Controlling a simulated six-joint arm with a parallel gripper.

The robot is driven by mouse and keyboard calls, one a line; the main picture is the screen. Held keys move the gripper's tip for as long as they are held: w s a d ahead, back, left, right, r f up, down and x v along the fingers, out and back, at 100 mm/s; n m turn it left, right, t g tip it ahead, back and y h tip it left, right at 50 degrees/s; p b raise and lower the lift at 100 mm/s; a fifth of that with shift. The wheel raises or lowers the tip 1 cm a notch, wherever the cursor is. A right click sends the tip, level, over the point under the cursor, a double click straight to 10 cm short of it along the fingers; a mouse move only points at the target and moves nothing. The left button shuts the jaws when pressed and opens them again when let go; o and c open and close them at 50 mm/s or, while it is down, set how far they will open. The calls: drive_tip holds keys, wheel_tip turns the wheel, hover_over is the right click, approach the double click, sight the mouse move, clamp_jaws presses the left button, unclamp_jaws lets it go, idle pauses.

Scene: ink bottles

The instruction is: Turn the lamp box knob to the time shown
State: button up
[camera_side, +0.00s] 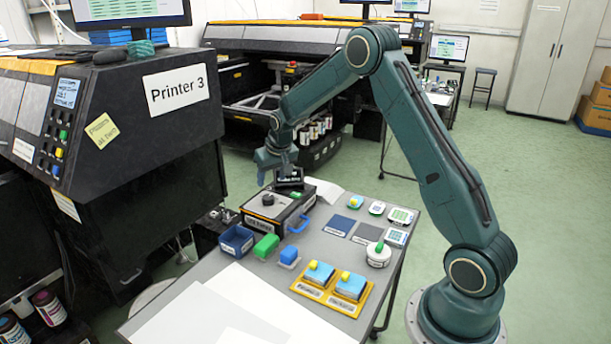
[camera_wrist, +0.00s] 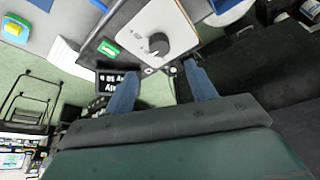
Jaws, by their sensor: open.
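The lamp box (camera_side: 278,205) is a dark case with a light top panel, at the back left part of the grey table. Its round dark knob (camera_side: 267,199) sits on that panel; the knob also shows in the wrist view (camera_wrist: 158,43) with a pointed side. A small black display (camera_side: 289,178) with white text stands at the box's back edge; its text is too small to read fully. My gripper (camera_side: 272,180) hangs above the box, apart from the knob. In the wrist view its two blue fingers (camera_wrist: 160,88) are spread with nothing between them.
A blue bin (camera_side: 236,240), a green block (camera_side: 266,246) and a blue block (camera_side: 289,255) stand in front of the box. Yellow trays (camera_side: 331,288) with blue pads are nearer. Printer 3 (camera_side: 150,120) rises at left. White sheets (camera_side: 225,310) cover the front left table.

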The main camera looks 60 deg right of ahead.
drive_tip(key=shift+v, duration=2.5)
drive_tip(key=shift+a, duration=0.1)
drive_tip(key=s+a+r+n, duration=0.2)
drive_tip(key=s+a+r, duration=1.1)
drive_tip(key=s+r, duration=0.1)
drive_tip(key=s+a+n+y, duration=0.1)
drive_tip(key=s+a, duration=0.2)
drive_tip(key=s, duration=0.7)
drive_tip(key=s+a+n+t+y, duration=0.1)
drive_tip(key=s+a, duration=0.3)
drive_tip(key=s, duration=0.6)
drive_tip(key=shift+n, duration=0.6)
